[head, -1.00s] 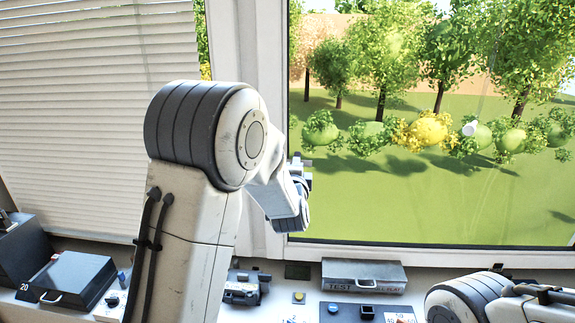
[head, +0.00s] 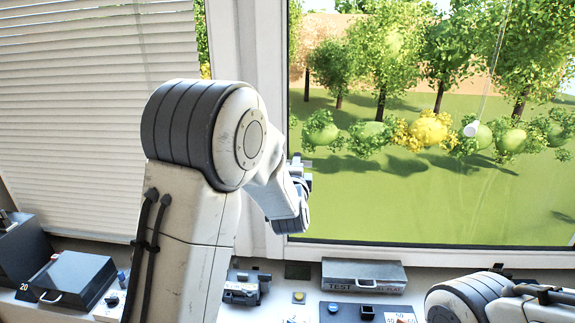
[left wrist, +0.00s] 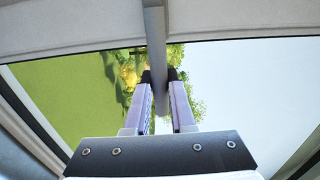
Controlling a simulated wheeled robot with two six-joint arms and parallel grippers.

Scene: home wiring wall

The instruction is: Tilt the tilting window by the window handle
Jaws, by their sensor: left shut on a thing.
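The window (head: 430,215) fills the right of the head view, with a dark lower edge and a white frame, trees and grass behind the glass. In the left wrist view the window handle (left wrist: 156,35) is a grey bar coming down from the white frame between my fingers. My left gripper (left wrist: 159,78) is shut on the handle's lower part. In the head view my left gripper (head: 298,190) shows at the window's left edge, partly behind my arm, and the handle is hidden there. My right gripper is out of view; only part of my right arm shows at the lower right.
A white blind (head: 95,110) hangs at the left. A thin cord with a white knob (head: 471,129) hangs before the window. Below stand a black box (head: 75,278), a grey box marked TEST (head: 363,275) and small switches on a white counter.

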